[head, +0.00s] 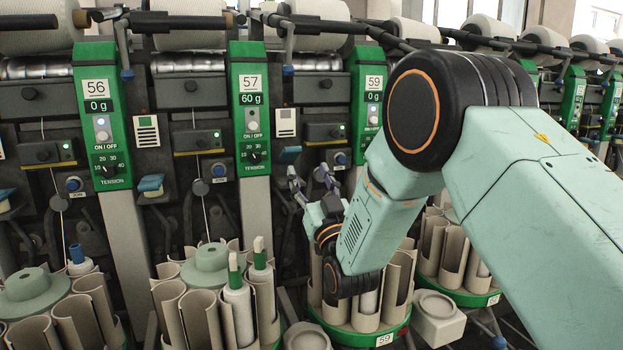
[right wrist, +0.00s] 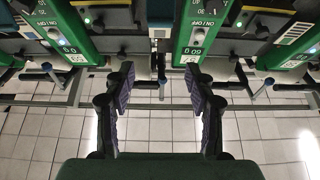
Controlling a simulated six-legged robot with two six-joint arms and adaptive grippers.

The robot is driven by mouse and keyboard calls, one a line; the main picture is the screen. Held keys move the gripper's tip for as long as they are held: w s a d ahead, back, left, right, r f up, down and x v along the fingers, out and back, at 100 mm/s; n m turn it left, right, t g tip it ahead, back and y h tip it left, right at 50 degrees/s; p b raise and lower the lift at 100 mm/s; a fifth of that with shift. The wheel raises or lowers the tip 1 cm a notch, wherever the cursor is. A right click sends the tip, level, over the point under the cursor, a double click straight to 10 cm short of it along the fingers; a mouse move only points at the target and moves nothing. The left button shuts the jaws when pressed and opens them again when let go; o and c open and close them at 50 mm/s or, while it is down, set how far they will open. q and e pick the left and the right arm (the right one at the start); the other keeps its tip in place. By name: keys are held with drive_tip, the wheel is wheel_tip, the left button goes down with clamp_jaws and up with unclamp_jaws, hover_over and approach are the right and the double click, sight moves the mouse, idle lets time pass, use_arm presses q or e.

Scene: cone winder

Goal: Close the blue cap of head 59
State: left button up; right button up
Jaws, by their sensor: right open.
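The green panel of head 59 (head: 369,95) stands behind my right arm in the head view. A small blue cap (head: 288,154) sits on the dark machine front between panels 57 and 59. It is partly tilted, and I cannot tell for sure whether it is open. My right gripper (head: 308,180) is open and empty, just below and right of this cap and apart from it. In the right wrist view the fingers (right wrist: 160,85) are spread wide, with nothing between them. My left gripper is not in view.
Panel 57 (head: 252,110) stands left of the gripper. The carousel labelled 59 (head: 384,339) with beige tubes is below it, partly hidden by my arm. Another carousel (head: 207,262) with bobbins is to the left. A similar blue cap (head: 150,184) sits farther left.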

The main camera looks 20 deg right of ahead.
drive_tip(key=shift+s, duration=0.35)
